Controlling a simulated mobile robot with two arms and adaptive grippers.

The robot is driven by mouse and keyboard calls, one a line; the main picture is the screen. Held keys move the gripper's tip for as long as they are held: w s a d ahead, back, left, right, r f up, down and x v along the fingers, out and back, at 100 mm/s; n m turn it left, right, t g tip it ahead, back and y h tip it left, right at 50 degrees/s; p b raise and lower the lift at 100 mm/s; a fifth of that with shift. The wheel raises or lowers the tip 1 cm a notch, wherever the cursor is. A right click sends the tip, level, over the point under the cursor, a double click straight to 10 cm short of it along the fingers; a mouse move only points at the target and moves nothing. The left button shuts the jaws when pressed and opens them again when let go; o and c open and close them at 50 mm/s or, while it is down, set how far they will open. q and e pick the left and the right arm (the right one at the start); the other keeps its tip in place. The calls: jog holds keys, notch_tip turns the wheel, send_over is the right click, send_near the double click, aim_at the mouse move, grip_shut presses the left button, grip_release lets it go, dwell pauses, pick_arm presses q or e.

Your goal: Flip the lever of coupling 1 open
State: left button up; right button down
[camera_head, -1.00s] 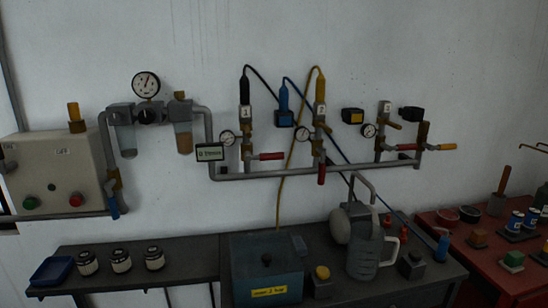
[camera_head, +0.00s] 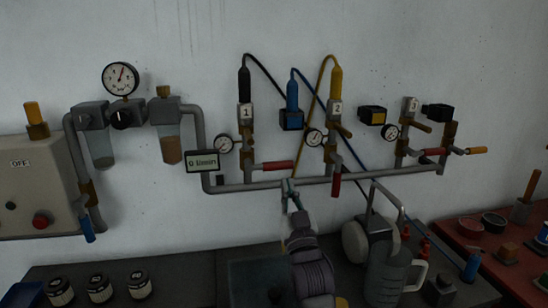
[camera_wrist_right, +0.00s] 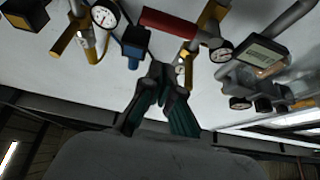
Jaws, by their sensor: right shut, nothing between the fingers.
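Coupling 1 (camera_head: 246,113) carries a grey block marked 1 below a black plug, upright on the pipe manifold at the wall. Brass parts show under the block; I cannot clearly make out its lever. A red valve handle (camera_head: 278,165) points right, low on this branch; a red handle also shows in the right wrist view (camera_wrist_right: 165,22). My right gripper (camera_head: 289,187) is shut and empty, pointing up just below the red handle, right of and lower than coupling 1. Its dark green fingers also show in the right wrist view (camera_wrist_right: 160,72). My left gripper is out of view.
Coupling 2 (camera_head: 337,108), with a yellow plug, stands to the right. A round gauge (camera_head: 224,143) and a flow display (camera_head: 203,161) sit left of coupling 1. The horizontal pipe (camera_head: 232,188) runs below. A jug (camera_head: 388,270) stands on the bench at lower right.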

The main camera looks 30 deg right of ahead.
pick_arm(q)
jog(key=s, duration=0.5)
pick_arm(e)
notch_tip(320, 180, up, 7)
jog(key=p, duration=0.4)
send_over(281, 165)
jog(key=s+a, duration=0.1)
jog(key=s, duration=0.1)
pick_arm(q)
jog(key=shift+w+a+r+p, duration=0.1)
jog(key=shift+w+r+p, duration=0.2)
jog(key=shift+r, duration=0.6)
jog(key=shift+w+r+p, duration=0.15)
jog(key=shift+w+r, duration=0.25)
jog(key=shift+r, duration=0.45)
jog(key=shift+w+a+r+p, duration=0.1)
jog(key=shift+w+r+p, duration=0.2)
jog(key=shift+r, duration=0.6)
pick_arm(e)
jog(key=shift+t, duration=0.3)
jog(key=shift+w+d+f, duration=0.1)
jog(key=shift+w+f, duration=0.1)
jog(key=shift+f, duration=0.9)
jog(key=shift+w+f, duration=0.15)
jog(key=shift+f, duration=0.95)
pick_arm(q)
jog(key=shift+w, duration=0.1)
pick_arm(e)
jog(key=shift+d, duration=0.1)
